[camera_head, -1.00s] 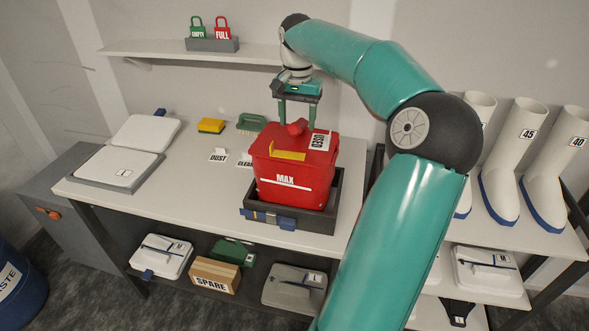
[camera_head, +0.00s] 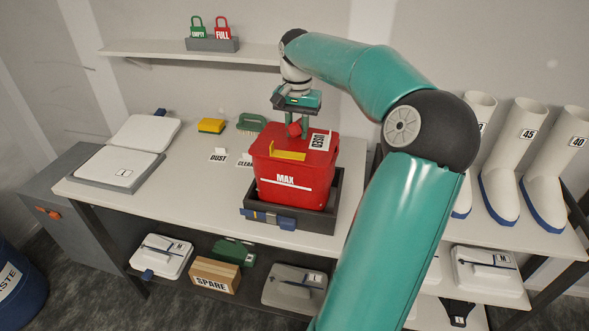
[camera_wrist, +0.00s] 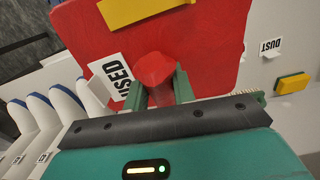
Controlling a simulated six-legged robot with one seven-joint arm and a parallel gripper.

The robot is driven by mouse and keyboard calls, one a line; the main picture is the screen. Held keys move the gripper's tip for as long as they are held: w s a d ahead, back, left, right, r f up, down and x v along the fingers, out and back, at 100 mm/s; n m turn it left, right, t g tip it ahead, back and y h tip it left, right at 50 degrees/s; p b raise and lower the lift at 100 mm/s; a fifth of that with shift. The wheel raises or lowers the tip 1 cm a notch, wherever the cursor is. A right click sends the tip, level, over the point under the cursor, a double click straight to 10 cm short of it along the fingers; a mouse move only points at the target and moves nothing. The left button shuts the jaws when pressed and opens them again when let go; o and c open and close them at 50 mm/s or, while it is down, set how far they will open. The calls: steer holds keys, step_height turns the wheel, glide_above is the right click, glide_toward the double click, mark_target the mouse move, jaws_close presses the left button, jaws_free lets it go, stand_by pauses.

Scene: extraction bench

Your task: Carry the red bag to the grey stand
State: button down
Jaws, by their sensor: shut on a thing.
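The red bag (camera_head: 293,168) is boxy, marked MAX and USED, with a yellow strip and a red knob on top. It sits upright in a dark open-topped holder (camera_head: 328,222) on the bench. My gripper (camera_head: 296,130) is above it, pointing down, with its green fingers shut on the red knob. The wrist view shows the knob (camera_wrist: 156,71) between the fingers and the bag's top (camera_wrist: 215,45) beyond. A grey cabinet-like block (camera_head: 75,232) stands at the bench's left end; I cannot tell if it is the grey stand.
White lidded pieces (camera_head: 145,133) lie at the bench's left. A wall shelf (camera_head: 160,50) is above. White boots (camera_head: 519,150) stand at right. The bench's front middle is clear.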

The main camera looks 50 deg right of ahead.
mark_target(297, 123)
steer(key=shift+r, duration=0.15)
steer(key=shift+r, duration=1.4)
stand_by(0.8)
